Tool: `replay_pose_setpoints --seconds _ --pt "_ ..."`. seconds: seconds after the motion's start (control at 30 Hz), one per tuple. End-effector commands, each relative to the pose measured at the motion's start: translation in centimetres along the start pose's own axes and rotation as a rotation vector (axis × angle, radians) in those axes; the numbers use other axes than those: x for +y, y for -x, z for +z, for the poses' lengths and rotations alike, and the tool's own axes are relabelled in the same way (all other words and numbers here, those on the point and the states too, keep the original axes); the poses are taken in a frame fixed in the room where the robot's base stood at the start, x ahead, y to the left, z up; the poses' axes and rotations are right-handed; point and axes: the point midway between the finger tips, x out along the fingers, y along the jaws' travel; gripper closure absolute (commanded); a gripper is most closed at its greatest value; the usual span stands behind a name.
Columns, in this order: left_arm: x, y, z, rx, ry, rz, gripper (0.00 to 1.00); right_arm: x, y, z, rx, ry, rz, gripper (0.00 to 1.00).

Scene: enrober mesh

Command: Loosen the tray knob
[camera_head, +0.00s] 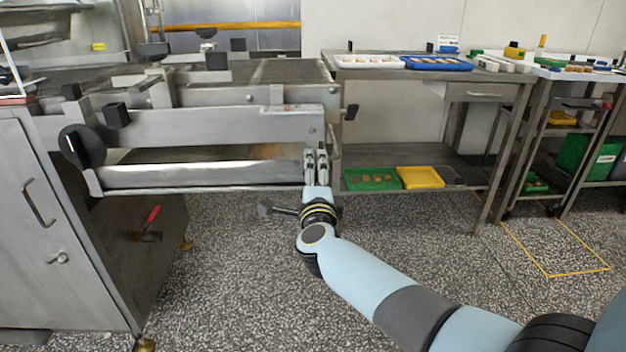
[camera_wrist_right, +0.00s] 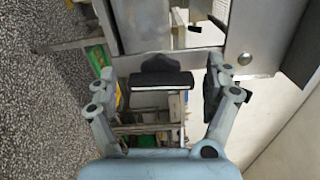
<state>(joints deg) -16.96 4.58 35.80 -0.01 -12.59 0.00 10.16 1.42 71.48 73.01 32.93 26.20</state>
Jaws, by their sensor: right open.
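My right gripper (camera_head: 316,155) is at the right end of the machine, in front of the long metal drip tray (camera_head: 200,175). It is open in the right wrist view (camera_wrist_right: 165,95), with its fingers spread wide. A black knob (camera_wrist_right: 160,73) with a pale front edge shows between the fingers in that view, with gaps on both sides. My left gripper is not in view.
The machine's frame carries a large round black knob (camera_head: 82,146), a square black knob (camera_head: 116,114) and a black knob at its right end (camera_head: 351,111). A steel table (camera_head: 480,78) stands to the right. The floor (camera_head: 235,285) in front is clear.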

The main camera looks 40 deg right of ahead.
Motion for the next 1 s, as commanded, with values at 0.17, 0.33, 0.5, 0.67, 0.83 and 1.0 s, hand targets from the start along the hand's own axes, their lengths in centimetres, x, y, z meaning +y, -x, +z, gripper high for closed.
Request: replay_pose_setpoints --seconds 0.17,0.33,0.5,0.67,0.83,1.0 --pt "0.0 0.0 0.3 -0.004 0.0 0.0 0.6 0.0 -0.1 0.0 0.0 0.0 0.0 0.15" --pt "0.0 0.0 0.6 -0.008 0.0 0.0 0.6 0.0 -0.1 0.0 0.0 0.0 0.0 0.26" --pt "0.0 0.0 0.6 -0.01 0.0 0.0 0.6 0.0 -0.1 0.0 0.0 0.0 0.0 0.48" --pt "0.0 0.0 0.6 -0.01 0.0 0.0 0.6 0.0 -0.1 0.0 -0.001 0.0 0.0 0.69" --pt "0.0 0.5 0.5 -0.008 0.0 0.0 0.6 -0.2 -0.1 0.0 0.0 0.029 0.001 0.72" --pt "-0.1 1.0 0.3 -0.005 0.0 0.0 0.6 -0.1 -0.1 0.1 -0.001 0.098 0.0 0.72"
